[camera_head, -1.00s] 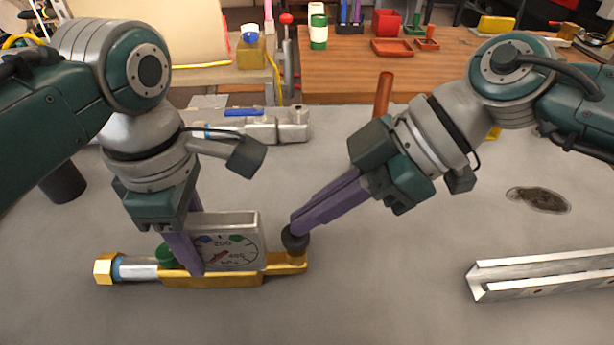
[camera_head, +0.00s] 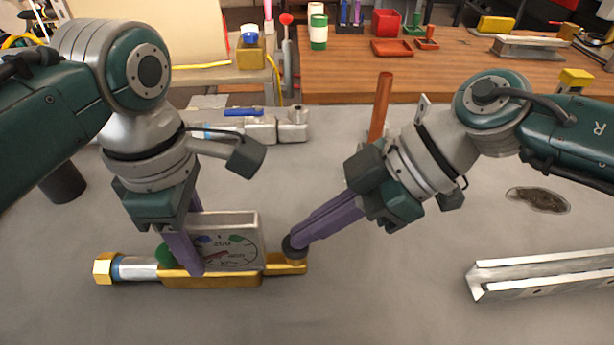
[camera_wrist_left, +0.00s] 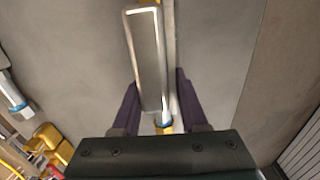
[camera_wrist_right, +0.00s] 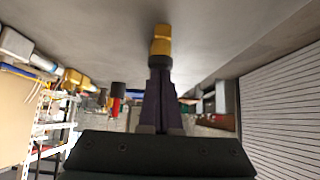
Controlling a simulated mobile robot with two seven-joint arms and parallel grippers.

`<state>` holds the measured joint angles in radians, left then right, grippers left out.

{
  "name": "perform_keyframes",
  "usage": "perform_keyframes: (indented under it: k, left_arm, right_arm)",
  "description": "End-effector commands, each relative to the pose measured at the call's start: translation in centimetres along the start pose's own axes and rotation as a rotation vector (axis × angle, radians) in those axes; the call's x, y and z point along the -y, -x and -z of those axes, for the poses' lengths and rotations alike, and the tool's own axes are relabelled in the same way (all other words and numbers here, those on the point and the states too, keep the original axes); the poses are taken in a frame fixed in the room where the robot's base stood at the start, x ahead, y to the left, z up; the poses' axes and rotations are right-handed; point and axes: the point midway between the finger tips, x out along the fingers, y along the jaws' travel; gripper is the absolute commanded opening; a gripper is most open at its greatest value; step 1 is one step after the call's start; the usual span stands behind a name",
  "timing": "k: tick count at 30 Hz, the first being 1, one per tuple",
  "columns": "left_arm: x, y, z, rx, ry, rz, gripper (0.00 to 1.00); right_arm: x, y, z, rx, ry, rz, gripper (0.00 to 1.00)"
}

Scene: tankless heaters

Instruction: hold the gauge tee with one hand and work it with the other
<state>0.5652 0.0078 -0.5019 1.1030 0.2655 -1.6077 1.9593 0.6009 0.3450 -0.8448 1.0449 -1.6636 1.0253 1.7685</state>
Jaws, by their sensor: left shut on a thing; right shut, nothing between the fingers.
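The gauge tee (camera_head: 215,281) is a brass body lying on the grey bench, with a hex end at its left, a green part and a square pressure dial (camera_head: 233,247) facing the head camera. My left gripper (camera_head: 190,268) is shut on the gauge tee beside the dial; the left wrist view shows the dial case (camera_wrist_left: 148,55) edge-on between its fingers. The tee's right end carries a black knob (camera_head: 294,249). My right gripper (camera_head: 296,240) is shut and empty, with its fingertips touching the knob from above. They hide part of the knob.
A metal channel (camera_head: 545,275) lies at the right of the bench. A copper-coloured rod (camera_head: 380,107) stands behind my right gripper. A silver fitting assembly (camera_head: 262,128) lies behind the gauge tee.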

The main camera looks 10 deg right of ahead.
Motion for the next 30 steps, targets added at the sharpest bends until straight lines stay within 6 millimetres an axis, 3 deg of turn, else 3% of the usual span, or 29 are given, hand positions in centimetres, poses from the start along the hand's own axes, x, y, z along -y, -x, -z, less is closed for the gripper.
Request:
perform_keyframes:
  k: [5, 10, 13, 21, 30]
  left_arm:
    - [-0.1, 0.0, -0.1, 0.005, -0.002, -0.003, 0.0]
    - [-0.1, 0.0, -0.1, 0.004, -0.002, -0.003, 0.0]
    - [-0.1, 0.0, -0.1, 0.004, -0.002, -0.003, 0.0]
    - [-0.1, 0.0, -0.1, 0.004, -0.001, -0.003, 0.0]
    - [-0.1, 0.0, -0.1, 0.003, -0.001, -0.002, 0.0]
  right_arm:
    - [0.1, 0.2, -0.1, 0.009, 0.001, 0.0, 0.0]
    - [0.1, 1.6, 1.3, 0.007, 0.004, 0.0, 0.0]
    - [0.0, 3.3, 2.8, 0.005, 0.005, -0.003, 0.0]
    - [-0.1, 9.7, 2.7, 0.004, -0.001, -0.003, 0.0]
    - [0.0, 12.8, 2.8, 0.002, 0.0, 0.0, 0.0]
